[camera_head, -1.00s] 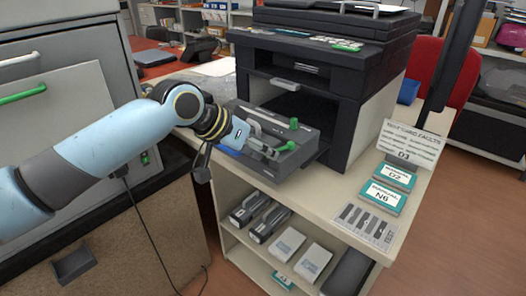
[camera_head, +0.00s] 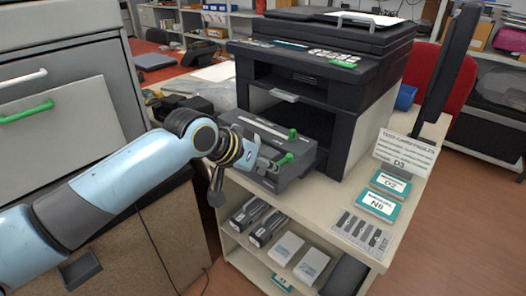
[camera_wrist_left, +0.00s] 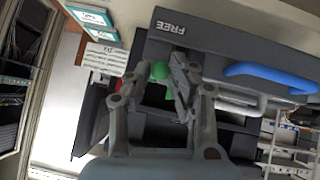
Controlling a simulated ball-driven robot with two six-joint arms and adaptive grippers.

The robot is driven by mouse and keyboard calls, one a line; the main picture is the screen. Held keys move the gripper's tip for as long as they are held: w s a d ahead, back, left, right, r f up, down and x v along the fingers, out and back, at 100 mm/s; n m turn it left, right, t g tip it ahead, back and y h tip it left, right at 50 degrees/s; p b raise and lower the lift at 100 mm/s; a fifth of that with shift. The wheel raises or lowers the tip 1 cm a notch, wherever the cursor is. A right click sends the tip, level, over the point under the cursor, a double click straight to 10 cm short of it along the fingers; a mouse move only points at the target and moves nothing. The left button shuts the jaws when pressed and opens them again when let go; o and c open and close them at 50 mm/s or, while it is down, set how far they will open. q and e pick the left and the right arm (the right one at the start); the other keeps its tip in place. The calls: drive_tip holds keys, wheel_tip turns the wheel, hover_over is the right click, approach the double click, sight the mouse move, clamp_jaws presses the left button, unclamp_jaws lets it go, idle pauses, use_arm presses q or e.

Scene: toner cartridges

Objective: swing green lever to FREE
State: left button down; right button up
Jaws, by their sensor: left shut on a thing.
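The dark grey toner unit (camera_head: 292,176) sticks out of the front of the black printer (camera_head: 318,75). A green lever (camera_head: 285,159) sits at its near right end, and a second green knob (camera_head: 292,134) stands behind it. My left gripper (camera_head: 266,163) is at the unit's near side. In the left wrist view, its two fingers (camera_wrist_left: 162,80) are shut on the green lever (camera_wrist_left: 158,70), whose rounded end shows between them. The word FREE (camera_wrist_left: 171,27) is printed upside down on the grey panel just beyond. The lever's lower part is hidden by the fingers. My right gripper is not in view.
A blue handle (camera_wrist_left: 270,74) lies beside the fingers. Teal boxes (camera_head: 377,202), a fault sign (camera_head: 405,150) and a striped card (camera_head: 361,232) occupy the counter's right. Grey cartridges (camera_head: 268,228) sit on the shelf below. A grey cabinet (camera_head: 62,100) stands left.

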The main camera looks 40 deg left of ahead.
use_arm(q)
drive_tip(key=shift+d+n+y+p, duration=0.3)
drive_tip(key=shift+n+y+p, duration=0.1)
drive_tip(key=shift+p, duration=0.05)
drive_tip(key=c, duration=1.5)
unclamp_jaws()
drive_tip(key=shift+o, duration=0.2)
drive_tip(key=shift+s, duration=0.1)
drive_tip(key=v, duration=1.2)
